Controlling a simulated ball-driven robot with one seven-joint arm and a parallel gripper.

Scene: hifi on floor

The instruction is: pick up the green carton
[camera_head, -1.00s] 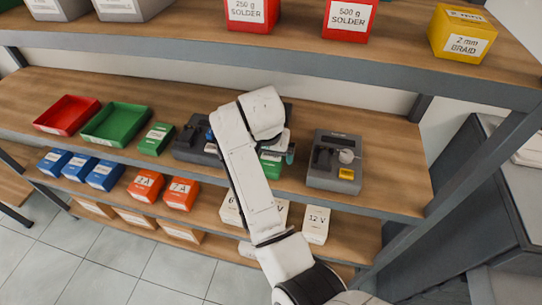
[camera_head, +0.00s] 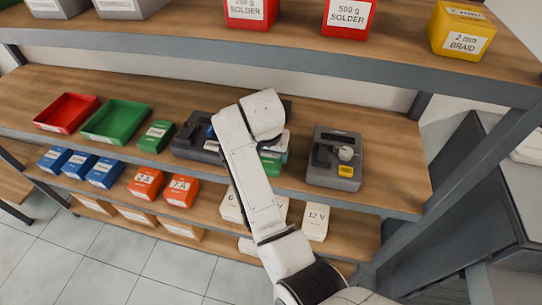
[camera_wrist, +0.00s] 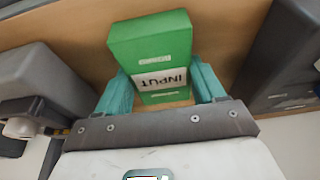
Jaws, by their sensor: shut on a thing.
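A green carton (camera_wrist: 152,42) with a white label reading INPUT sits between the two teal fingers of my gripper (camera_wrist: 160,92) in the wrist view. The fingers are shut on its sides. In the head view the same carton (camera_head: 271,165) shows only in part, on the middle shelf beside my wrist; my arm hides the rest of it and most of my gripper. I cannot tell whether it touches the shelf. Another green carton (camera_head: 156,136) stands on the same shelf further left, right of the green tray.
A grey device (camera_head: 334,160) with a yellow label stands right of the held carton, and another dark device (camera_head: 190,140) stands left. A green tray (camera_head: 115,123) and a red tray (camera_head: 66,112) lie further left. The upper shelf (camera_head: 400,70) overhangs.

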